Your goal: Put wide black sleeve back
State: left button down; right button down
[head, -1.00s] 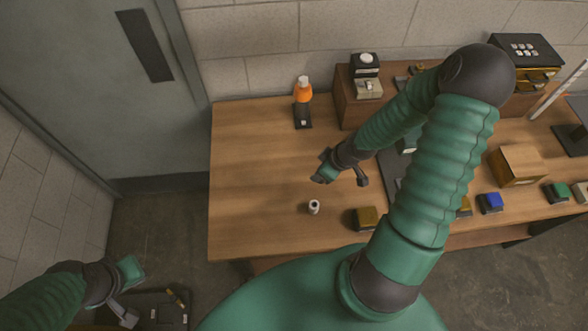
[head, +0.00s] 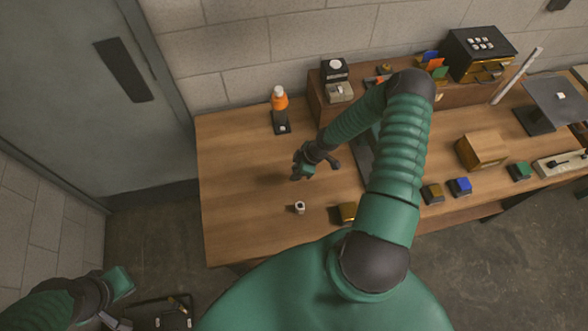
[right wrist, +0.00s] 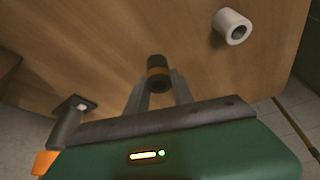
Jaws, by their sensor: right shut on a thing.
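The wide black sleeve (right wrist: 158,74), a short black cylinder with a dull yellow band, is between the two grey fingers of my right gripper (right wrist: 157,90), which is shut on it. In the head view my right gripper (head: 299,175) is over the left part of the wooden table, and the sleeve cannot be made out there. A white hollow cylinder (head: 299,207) stands apart on the table nearer the front edge; it also shows in the right wrist view (right wrist: 232,26). My left gripper (head: 118,312) is low at the bottom left, off the table, its jaws unclear.
An orange bottle-like part on a black stand (head: 280,105) is at the table's back left. A raised wooden shelf (head: 318,98) holds several devices. Small coloured blocks and a wooden box (head: 482,150) lie to the right. The table's left part (head: 235,180) is mostly clear.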

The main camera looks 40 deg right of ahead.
jog(key=shift+w+d, duration=0.25)
jog(key=shift+w, duration=0.35)
notch_tip(320, 180, down, 3)
jog(key=shift+r+p, duration=0.1)
jog(key=shift+p, duration=0.8)
jog(key=shift+f, duration=0.5)
jog(key=c, duration=1.1)
grip_release()
